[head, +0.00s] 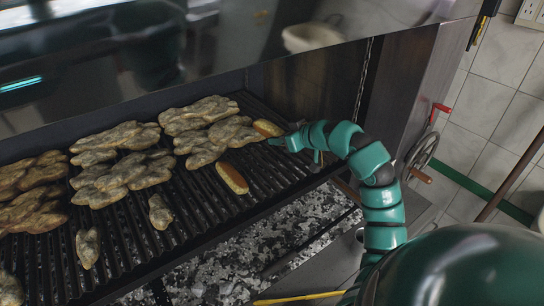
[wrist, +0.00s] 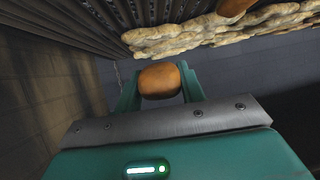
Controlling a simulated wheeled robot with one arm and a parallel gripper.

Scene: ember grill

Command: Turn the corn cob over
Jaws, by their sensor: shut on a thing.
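One corn cob (head: 268,128), orange-brown on its visible side, is at the far right of the grill grate, at the tip of my gripper (head: 281,139). In the wrist view my teal fingers close on both sides of this corn cob (wrist: 160,80), and its browned rounded end faces the camera. I cannot tell whether it touches the grate. A second corn cob (head: 232,178), brown on top with a yellow edge, lies on the grate nearer the front.
Several flat, lumpy grilled pieces (head: 125,180) cover the left and middle of the grate (head: 185,225). Ash and embers (head: 265,245) lie below its front edge. A dark hood (head: 190,55) hangs above. A handwheel (head: 422,155) is on the right. Bare bars surround the second cob.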

